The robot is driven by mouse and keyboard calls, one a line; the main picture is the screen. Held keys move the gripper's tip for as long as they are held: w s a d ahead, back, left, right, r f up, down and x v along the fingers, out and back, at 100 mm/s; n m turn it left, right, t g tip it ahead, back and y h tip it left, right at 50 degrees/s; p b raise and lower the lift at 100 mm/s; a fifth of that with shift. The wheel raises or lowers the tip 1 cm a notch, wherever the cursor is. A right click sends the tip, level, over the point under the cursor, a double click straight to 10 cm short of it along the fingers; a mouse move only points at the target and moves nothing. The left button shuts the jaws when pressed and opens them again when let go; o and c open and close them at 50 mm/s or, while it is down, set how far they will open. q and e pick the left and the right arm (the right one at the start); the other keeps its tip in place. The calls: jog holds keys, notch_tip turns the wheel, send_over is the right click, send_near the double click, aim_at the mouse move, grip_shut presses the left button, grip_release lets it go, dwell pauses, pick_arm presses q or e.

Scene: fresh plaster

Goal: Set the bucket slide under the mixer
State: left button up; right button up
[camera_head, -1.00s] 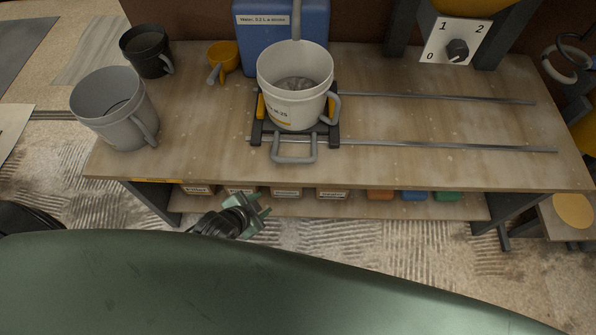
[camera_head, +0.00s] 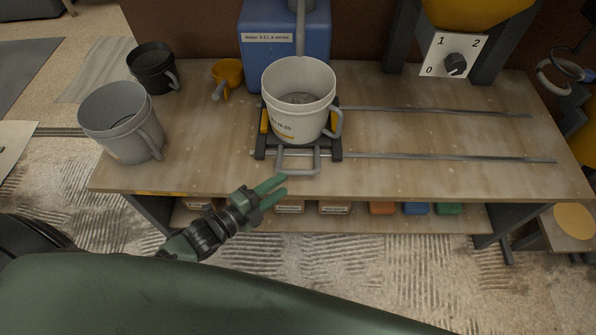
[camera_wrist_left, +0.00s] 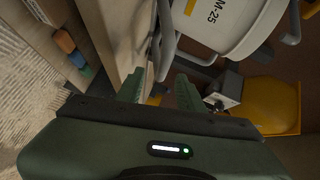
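The bucket slide (camera_head: 333,152) is a dark frame with yellow side clips and a grey front handle (camera_head: 298,172). It sits on two metal rails at their left part, carrying a white bucket (camera_head: 296,110) below the water tank's spout. The yellow mixer (camera_head: 474,14) stands at the back right, away from the slide, with a dial panel (camera_head: 453,56). My left gripper (camera_head: 285,186) is open and empty, just in front of the handle at the bench edge. In the left wrist view the open gripper (camera_wrist_left: 160,84) faces the handle (camera_wrist_left: 165,45) and bucket (camera_wrist_left: 226,22). My right gripper is not in view.
A blue water tank (camera_head: 285,48) stands behind the slide. A grey bucket (camera_head: 122,122), a dark bucket (camera_head: 152,68) and an orange scoop (camera_head: 228,74) stand at left. The rails (camera_head: 450,157) to the right are clear. Boxes sit on the shelf (camera_head: 350,221) below.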

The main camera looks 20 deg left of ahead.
aim_at(298, 172)
pick_arm(q)
jog(key=shift+m+h, duration=0.3)
jog(key=shift+m, duration=0.2)
jog(key=x, duration=0.7)
jog(key=shift+w+r, duration=0.1)
jog(key=shift+w, duration=0.25)
grip_shut()
dwell(0.7)
